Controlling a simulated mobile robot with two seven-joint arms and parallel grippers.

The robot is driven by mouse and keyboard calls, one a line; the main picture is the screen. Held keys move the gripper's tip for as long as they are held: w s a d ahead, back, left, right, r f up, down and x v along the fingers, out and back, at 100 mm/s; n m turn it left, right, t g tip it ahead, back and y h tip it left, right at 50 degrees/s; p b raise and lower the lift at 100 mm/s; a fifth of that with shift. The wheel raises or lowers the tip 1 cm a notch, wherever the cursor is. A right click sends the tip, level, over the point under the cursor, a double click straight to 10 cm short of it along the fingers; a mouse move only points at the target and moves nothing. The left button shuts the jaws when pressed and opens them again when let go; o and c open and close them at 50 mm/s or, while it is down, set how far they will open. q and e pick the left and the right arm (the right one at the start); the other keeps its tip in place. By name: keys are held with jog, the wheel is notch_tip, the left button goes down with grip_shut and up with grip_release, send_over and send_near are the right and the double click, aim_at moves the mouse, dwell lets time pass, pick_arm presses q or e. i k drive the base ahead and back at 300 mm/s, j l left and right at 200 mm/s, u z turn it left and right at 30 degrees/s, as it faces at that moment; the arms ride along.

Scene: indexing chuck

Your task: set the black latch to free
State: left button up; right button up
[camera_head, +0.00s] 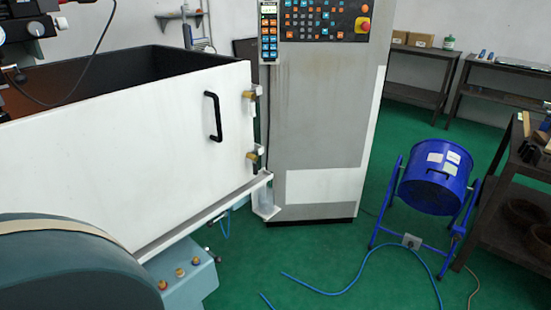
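No part that I can surely tell as the black latch shows in the head view. A black bar handle (214,116) stands upright on the white panel (110,150) of the machine enclosure; it looks like a plain pull handle. No chuck can be made out. Neither of my grippers is in view.
A grey cabinet (315,120) with a button panel (318,20) stands beyond the enclosure. A teal box with several small knobs (180,272) is at lower left. A blue drum (436,175) on a stand is at right, near dark tables (512,205). Blue hose lies on green floor (300,255).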

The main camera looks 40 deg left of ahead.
aim_at(251, 156)
jog(key=i+u, duration=0.25)
jog(key=i, duration=0.2)
jog(key=i+l+u, duration=0.1)
jog(key=i+u, duration=0.15)
jog(key=i, duration=0.2)
jog(key=i+l+u, duration=0.3)
jog(key=i, duration=0.15)
jog(key=i+u, duration=0.25)
jog(key=u, duration=0.25)
jog(key=i+l+u, duration=0.25)
jog(key=u, duration=0.25)
jog(key=i+l+u, duration=0.2)
jog(key=u, duration=0.3)
jog(key=i+l+u, duration=0.15)
jog(key=l+u, duration=0.3)
jog(key=i+l+u, duration=0.1)
jog(key=l+u, duration=0.25)
jog(key=u, duration=0.15)
